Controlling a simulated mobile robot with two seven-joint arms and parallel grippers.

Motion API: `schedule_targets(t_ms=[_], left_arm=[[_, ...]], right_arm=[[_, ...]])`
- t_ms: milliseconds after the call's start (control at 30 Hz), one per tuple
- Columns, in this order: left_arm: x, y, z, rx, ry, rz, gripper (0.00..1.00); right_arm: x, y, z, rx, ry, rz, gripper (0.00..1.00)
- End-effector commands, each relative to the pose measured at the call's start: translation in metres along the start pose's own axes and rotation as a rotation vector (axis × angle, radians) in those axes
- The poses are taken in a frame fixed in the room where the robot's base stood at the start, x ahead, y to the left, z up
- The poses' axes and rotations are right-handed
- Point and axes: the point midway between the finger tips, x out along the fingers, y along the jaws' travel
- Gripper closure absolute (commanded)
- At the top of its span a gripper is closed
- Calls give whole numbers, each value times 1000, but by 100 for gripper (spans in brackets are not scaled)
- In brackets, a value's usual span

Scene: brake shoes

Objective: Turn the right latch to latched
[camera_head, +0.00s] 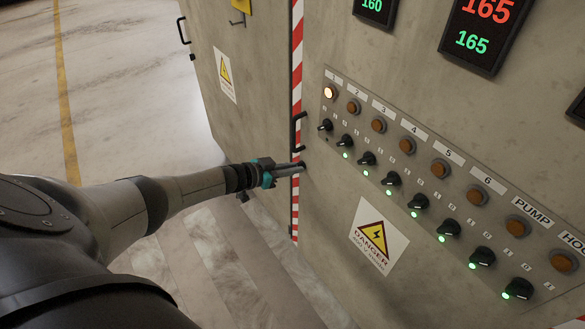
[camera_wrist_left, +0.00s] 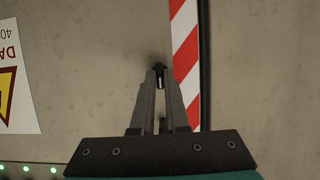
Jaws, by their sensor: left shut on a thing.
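The right latch (camera_wrist_left: 159,72) is a small dark knob on the grey cabinet door, beside the red and white striped edge. In the left wrist view it sits between the tips of my left gripper (camera_wrist_left: 160,80), which is shut on it. In the head view my left gripper (camera_head: 298,169) reaches in from the left to the door, and its fingertips mostly hide the latch. I cannot tell which way the latch is turned. My right gripper is not in view.
A black door handle (camera_head: 298,132) stands just above my left gripper. A panel of lamps and black switches (camera_head: 420,202) runs to the right. A danger sign (camera_head: 377,236) is below it. The floor on the left is clear.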

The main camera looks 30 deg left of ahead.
Motion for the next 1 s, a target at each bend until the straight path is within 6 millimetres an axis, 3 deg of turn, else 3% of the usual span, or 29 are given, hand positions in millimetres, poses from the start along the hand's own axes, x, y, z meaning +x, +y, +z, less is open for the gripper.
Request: schedule_targets(t_ms=[133, 167, 400, 1000], left_arm=[[2, 0, -4, -4, 10, 1, 100], [2, 0, -4, -4, 10, 1, 84], [2, 2, -4, -3, 9, 4, 57], [-3, 2, -4, 0, 2, 2, 57]], right_arm=[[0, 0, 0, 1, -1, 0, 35], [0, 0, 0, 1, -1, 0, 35], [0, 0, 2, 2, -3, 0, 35], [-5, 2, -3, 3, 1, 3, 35]])
